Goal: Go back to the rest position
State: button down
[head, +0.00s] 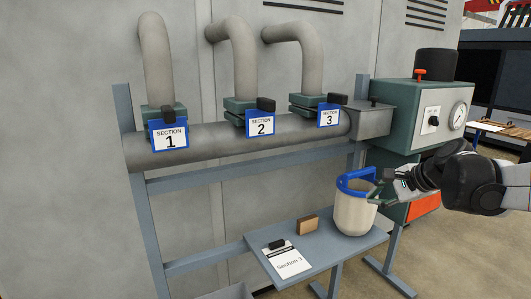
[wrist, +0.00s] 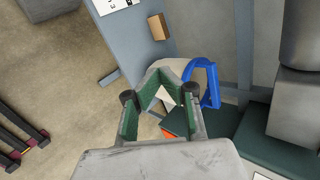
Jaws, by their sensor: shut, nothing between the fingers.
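My gripper (head: 382,188) is at the right of the head view, close to the cream bucket (head: 354,213) with a blue handle (head: 350,181). The bucket stands upright on the grey shelf (head: 335,250). In the wrist view the green fingers of my gripper (wrist: 166,74) come together at their tips, with nothing held. They overlap the bucket (wrist: 168,68) in that picture, and the blue handle (wrist: 210,84) shows to their right. I cannot tell whether the fingers touch the bucket.
A small brown block (head: 307,225) and a "Section 3" clipboard (head: 287,262) lie on the shelf. Behind is a grey pipe (head: 230,140) with section signs 1, 2 and 3. A green machine (head: 425,125) with a gauge stands behind my arm. Floor is open at lower right.

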jog(key=s+a+f+n+h+p, duration=0.1)
jog(key=s+a+n, duration=0.3)
jog(key=s, duration=1)
jog(key=s+a+n+h+p, duration=0.3)
jog(key=s+a+n, duration=0.2)
jog(key=s+n, duration=0.5)
jog(key=s, duration=0.3)
jog(key=shift+s+a+f+g+h+p, duration=0.15)
jog(key=shift+s+f+g+h+p, duration=0.2)
jog(key=shift+s+g+h+p, duration=0.05)
